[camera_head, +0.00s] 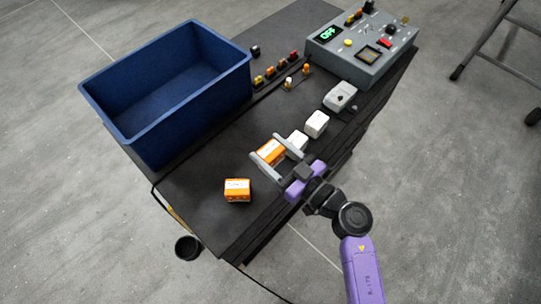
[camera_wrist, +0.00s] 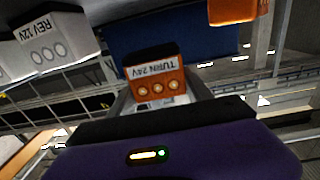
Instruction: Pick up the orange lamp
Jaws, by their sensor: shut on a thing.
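My gripper (camera_head: 265,147) is shut on an orange lamp (camera_head: 270,152), with one grey finger on each side of it. In the wrist view this lamp (camera_wrist: 156,86) has a dark top, a label reading TURN 24V and several round dots on its face. I cannot tell whether it is clear of the bench surface. A second orange lamp (camera_head: 237,190) with a pale label lies on the bench to the lower left, apart from my gripper. Part of an orange lamp (camera_wrist: 236,10) also shows at the top of the wrist view.
White lamps (camera_head: 298,142) (camera_head: 317,124) stand close behind my gripper; one in the wrist view (camera_wrist: 45,48) reads REV 12V. A blue bin (camera_head: 127,137) stands on the left of the black bench (camera_head: 200,180). A grey control box (camera_head: 362,45) showing OFF is at the back.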

